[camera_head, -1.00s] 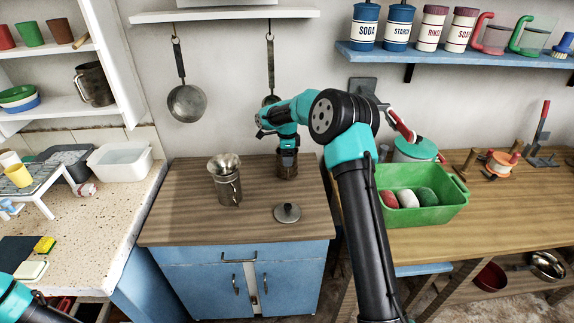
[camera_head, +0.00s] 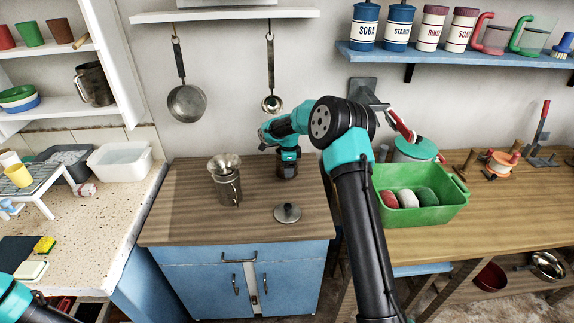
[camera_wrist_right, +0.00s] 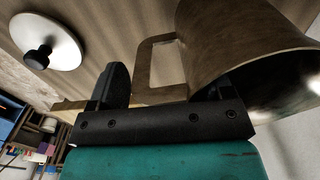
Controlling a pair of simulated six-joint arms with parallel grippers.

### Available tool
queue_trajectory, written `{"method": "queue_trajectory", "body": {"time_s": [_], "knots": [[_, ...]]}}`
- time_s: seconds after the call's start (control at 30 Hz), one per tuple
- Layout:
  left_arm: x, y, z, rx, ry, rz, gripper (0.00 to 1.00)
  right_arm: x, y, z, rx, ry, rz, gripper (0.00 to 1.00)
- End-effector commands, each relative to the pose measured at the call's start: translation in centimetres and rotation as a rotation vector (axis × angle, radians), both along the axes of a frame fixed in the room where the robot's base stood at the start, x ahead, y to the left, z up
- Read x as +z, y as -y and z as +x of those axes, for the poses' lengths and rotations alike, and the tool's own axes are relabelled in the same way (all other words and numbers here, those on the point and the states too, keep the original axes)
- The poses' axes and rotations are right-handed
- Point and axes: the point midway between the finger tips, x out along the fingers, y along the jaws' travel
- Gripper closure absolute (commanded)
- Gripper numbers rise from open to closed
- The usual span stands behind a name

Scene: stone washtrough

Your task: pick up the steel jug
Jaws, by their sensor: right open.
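The fingers look apart from the handle on the left; contact on the right cannot be told. Only part of my left arm shows at the lower left; its gripper is out of view.
A round lid with a dark knob (camera_head: 287,213) lies in front, also in the wrist view (camera_wrist_right: 45,42). A green tub (camera_head: 432,214) stands right. The counter's front left is clear.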

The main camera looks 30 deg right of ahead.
Motion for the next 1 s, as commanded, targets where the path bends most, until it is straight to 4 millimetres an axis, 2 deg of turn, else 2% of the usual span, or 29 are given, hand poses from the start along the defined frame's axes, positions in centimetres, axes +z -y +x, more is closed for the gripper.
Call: {"method": "queue_trajectory", "body": {"time_s": [0.23, 1.0], "knots": [[0.00, 0.00, 0.00, 0.000, 0.000, 0.000, 0.43, 0.03, 0.00, 0.01, 0.000, 0.000, 0.000, 0.27], [0.00, 0.00, 0.00, 0.000, 0.000, 0.000, 0.43, 0.03, -0.02, 0.01, 0.000, 0.000, 0.000, 1.00]]}}
